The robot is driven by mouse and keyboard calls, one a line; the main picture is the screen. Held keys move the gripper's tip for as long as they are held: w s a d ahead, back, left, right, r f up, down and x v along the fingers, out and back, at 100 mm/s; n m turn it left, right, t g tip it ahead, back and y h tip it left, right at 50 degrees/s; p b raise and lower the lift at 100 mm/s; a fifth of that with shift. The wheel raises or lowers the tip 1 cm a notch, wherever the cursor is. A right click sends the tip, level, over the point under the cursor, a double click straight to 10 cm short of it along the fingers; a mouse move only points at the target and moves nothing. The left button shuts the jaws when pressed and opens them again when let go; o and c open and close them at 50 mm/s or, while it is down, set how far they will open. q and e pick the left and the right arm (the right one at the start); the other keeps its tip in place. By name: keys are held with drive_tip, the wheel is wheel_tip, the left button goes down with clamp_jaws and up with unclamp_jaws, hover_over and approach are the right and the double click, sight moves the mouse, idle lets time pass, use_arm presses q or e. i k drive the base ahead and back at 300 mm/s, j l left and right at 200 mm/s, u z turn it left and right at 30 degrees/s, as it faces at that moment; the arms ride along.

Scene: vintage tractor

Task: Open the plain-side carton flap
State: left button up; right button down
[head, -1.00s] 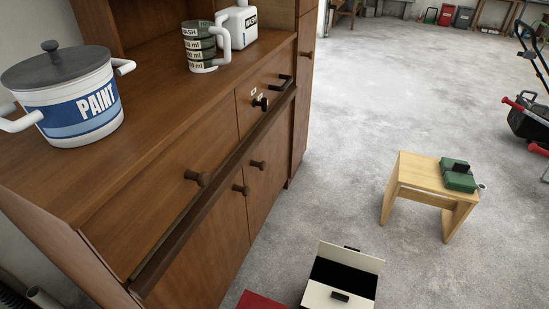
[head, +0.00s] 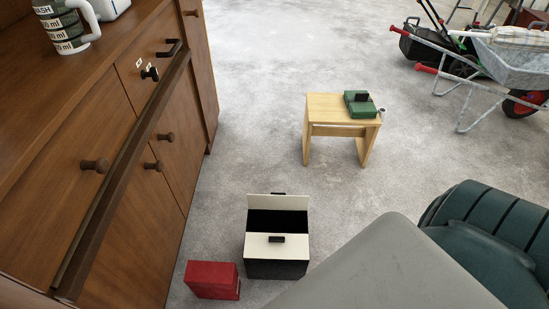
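The carton (head: 277,268) sits on the concrete floor at lower centre. It is a black box with cream flaps. The far flap (head: 277,202) stands up, with a dark tab at its top edge. A dark opening shows between the two flaps. I cannot tell for certain which flap is the plain-side one. Neither of my grippers is in view.
A red box (head: 212,279) lies just left of the carton. The wooden cabinet (head: 130,150) fills the left side. A wooden stool (head: 342,108) with a green box (head: 361,104) stands beyond. A wheelbarrow (head: 500,55) is at upper right. A dark green ribbed object (head: 490,235) and grey surface fill lower right.

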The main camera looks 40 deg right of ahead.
sight(284, 246)
drive_tip(key=k+l+u, duration=0.1)
drive_tip(key=l+u, duration=0.15)
drive_tip(key=u, duration=0.15)
drive_tip(key=k+l+u, duration=0.1)
drive_tip(key=l+u, duration=0.15)
drive_tip(key=u, duration=0.15)
drive_tip(key=k+l+u, duration=0.15)
drive_tip(key=u, duration=0.3)
drive_tip(key=k+l+u, duration=0.15)
drive_tip(key=u, duration=0.25)
drive_tip(key=k+u, duration=0.25)
drive_tip(key=u, duration=0.15)
drive_tip(key=k+l+u, duration=0.15)
drive_tip(key=u, duration=0.25)
drive_tip(key=k+l+u, duration=0.2)
drive_tip(key=u, duration=0.2)
drive_tip(key=k+u, duration=0.25)
drive_tip(key=u, duration=0.15)
drive_tip(key=k+u, duration=0.2)
drive_tip(key=u, duration=0.2)
drive_tip(key=k+l, duration=0.1)
drive_tip(key=k, duration=0.45)
drive_tip(key=k+l, duration=0.1)
drive_tip(key=k, duration=0.45)
drive_tip(key=k+l+z, duration=0.1)
drive_tip(key=k, duration=0.45)
drive_tip(key=k+l+z, duration=0.1)
drive_tip(key=k+z, duration=0.35)
drive_tip(key=k+l+z, duration=0.7)
drive_tip(key=k+z, duration=0.15)
